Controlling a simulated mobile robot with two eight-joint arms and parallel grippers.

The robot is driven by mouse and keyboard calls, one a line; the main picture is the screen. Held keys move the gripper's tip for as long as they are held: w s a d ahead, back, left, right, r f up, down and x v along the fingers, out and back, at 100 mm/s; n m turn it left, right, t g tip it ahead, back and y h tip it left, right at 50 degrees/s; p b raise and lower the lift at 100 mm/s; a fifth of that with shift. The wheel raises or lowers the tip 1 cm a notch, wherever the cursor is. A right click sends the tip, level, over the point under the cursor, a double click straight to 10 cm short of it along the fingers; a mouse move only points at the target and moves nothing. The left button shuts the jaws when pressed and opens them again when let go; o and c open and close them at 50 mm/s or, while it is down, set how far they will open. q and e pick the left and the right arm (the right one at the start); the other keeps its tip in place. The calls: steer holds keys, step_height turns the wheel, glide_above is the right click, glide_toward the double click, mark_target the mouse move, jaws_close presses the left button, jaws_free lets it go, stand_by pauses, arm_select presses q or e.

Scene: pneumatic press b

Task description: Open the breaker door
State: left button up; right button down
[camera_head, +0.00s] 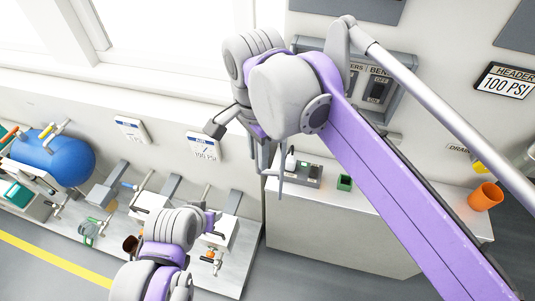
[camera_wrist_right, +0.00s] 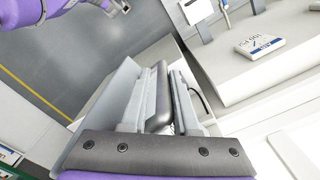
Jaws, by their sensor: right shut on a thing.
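The breaker box (camera_head: 375,88) is on the wall at the upper middle right of the head view. Its front shows dark labels and a switch marked OFF, partly covered by my right arm. My right gripper (camera_head: 264,160) is left of the box, partly hidden by its own wrist. In the right wrist view its fingers are closed around a dark grey bar (camera_wrist_right: 158,95), which looks like the door's handle. A light grey panel (camera_wrist_right: 108,88) beside it appears to be the breaker door. My left gripper (camera_head: 212,221) is low at the left centre, too small to read.
A bench with valves and a blue tank (camera_head: 60,157) is at left. The floor in front is clear.

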arm_select(q)
steer(key=shift+w+a+r, duration=0.15)
steer(key=shift+a+r, duration=0.05)
steer(key=shift+r, duration=0.1)
arm_select(e)
steer(key=shift+w+a+r+m, duration=0.1)
steer(key=shift+w+a+m, duration=0.25)
steer(key=shift+a, duration=0.4)
steer(key=shift+w+a+r+m, duration=0.1)
steer(key=shift+w+a+m, duration=0.2)
steer(key=shift+a, duration=0.45)
steer(key=shift+f, duration=0.1)
steer(key=c, duration=0.9)
jaws_free()
steer(key=shift+d, duration=0.1)
steer(key=shift+o, duration=0.5)
steer(key=shift+w+f, duration=0.1)
arm_select(q)
steer(key=shift+w+d, duration=0.1)
steer(key=shift+w, duration=0.05)
steer(key=shift+f, duration=0.1)
steer(key=shift+w+r+p, duration=0.4)
steer(key=shift+r+p, duration=0.15)
steer(key=shift+r, duration=0.15)
arm_select(e)
step_height(320, 180, up, 11)
